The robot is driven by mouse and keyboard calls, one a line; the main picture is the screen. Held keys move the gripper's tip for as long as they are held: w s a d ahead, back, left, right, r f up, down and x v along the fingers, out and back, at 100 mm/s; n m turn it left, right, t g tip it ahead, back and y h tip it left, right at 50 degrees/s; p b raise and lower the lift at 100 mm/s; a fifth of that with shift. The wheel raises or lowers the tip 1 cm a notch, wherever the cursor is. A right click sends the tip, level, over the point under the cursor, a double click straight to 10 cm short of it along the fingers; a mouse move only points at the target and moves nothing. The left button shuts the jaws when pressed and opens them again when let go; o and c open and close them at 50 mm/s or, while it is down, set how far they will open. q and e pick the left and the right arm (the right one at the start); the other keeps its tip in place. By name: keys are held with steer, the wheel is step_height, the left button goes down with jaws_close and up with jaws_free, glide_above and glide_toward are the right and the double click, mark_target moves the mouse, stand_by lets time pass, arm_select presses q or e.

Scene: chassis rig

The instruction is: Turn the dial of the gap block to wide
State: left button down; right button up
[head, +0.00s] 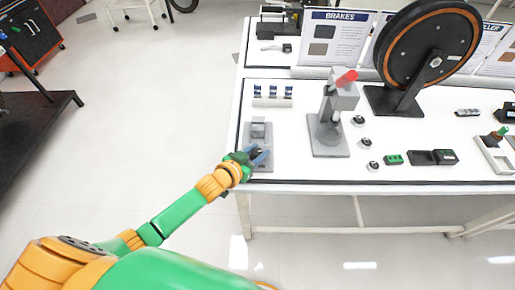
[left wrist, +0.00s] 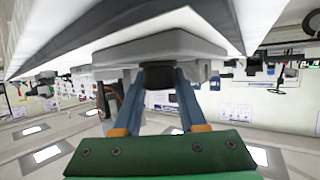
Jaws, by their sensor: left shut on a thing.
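The gap block (head: 258,131) is a grey block on a grey base plate at the table's left front corner. My left gripper (head: 259,156) reaches it from the front left, with blue fingers at its near end. In the left wrist view, the grey block (left wrist: 160,46) fills the upper middle. There the fingers of my left gripper (left wrist: 160,80) are shut on the dark dial (left wrist: 159,76), one on each side. The dial's marks and setting cannot be read. My right gripper is not in view.
A grey press with a red handle (head: 334,110) stands right of the block. A rack of small blue-topped parts (head: 272,95) is behind it. Several small round parts, a large dark wheel (head: 428,42) and a brakes sign (head: 335,38) are farther right.

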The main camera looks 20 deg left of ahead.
arm_select(q)
steer(key=shift+w+a+f+m+g+h+b, duration=0.1)
steer(key=shift+m+g+h+b, duration=0.15)
steer(key=shift+m+h, duration=0.25)
steer(key=shift+a+f+m+g+h+b, duration=0.1)
steer(key=shift+m+g+h+b, duration=0.05)
steer(key=shift+m+h+b, duration=0.3)
steer(key=m+g+h+b, duration=0.3)
steer(key=m+h+b, duration=0.1)
steer(key=shift+d+m, duration=0.15)
steer(key=shift+m, duration=0.2)
steer(key=m+g+h+b, duration=0.3)
steer(key=m+g+b, duration=0.1)
steer(key=b, duration=0.2)
steer(key=shift+f, duration=0.1)
steer(key=shift+r+m+g+b, duration=0.3)
steer(key=shift+m+g+b, duration=0.3)
steer(key=shift+g+b, duration=0.45)
steer(key=c, duration=0.9)
jaws_free()
steer(key=shift+d, duration=0.1)
steer(key=o, duration=0.4)
steer(key=shift+d, duration=0.1)
steer(key=shift+o, duration=0.2)
